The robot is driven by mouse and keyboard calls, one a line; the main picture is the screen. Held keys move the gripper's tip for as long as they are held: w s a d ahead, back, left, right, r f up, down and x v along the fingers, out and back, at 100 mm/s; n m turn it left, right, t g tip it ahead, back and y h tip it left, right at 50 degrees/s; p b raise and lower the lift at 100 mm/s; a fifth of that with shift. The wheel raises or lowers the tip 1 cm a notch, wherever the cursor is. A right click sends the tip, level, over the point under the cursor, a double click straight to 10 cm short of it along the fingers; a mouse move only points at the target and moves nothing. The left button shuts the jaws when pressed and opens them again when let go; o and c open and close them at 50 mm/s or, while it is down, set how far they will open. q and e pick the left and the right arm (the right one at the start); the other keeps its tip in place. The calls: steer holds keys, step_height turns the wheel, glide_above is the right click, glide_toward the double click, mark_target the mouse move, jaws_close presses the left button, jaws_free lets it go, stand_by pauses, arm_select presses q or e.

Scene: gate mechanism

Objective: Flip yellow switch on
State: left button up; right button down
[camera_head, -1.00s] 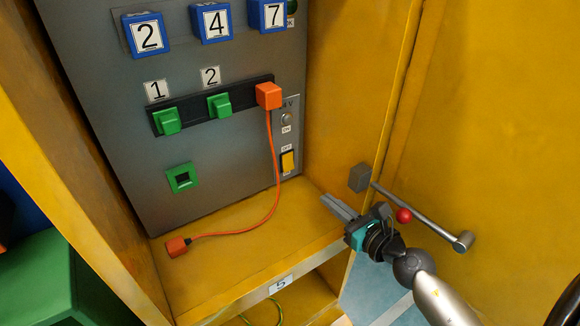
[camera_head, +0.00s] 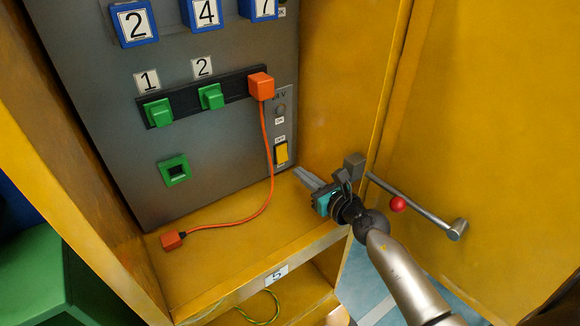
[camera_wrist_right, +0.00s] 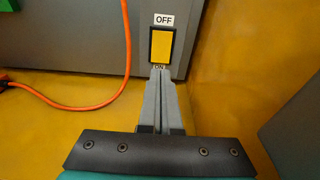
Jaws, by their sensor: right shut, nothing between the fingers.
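The yellow switch (camera_head: 281,153) is a small rocker in a black frame, low on the right strip of the grey panel. In the right wrist view the yellow switch (camera_wrist_right: 161,46) has an OFF label above it and an ON label just below, partly covered by my fingertips. My right gripper (camera_head: 300,174) is shut and empty, below and to the right of the switch in the head view. In the wrist view my right gripper (camera_wrist_right: 160,72) points at the switch's lower edge; I cannot tell whether it touches. My left gripper is not in view.
An orange plug (camera_head: 261,86) sits in the black strip, its orange cable (camera_head: 268,180) running down to another orange plug (camera_head: 172,239) on the yellow shelf (camera_head: 215,262). Green blocks (camera_head: 158,112) sit left.

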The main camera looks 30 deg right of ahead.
mark_target(283, 161)
steer(key=w, duration=0.2)
steer(key=w+b, duration=0.1)
steer(key=shift+w+a+f, duration=0.3)
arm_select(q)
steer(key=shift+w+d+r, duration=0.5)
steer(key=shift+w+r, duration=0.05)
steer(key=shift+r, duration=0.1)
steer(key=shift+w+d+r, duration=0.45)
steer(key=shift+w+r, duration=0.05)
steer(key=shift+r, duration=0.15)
arm_select(e)
steer(key=shift+w+a+f, duration=0.1)
steer(key=shift+w, duration=0.8)
arm_select(q)
steer(key=shift+b, duration=0.35)
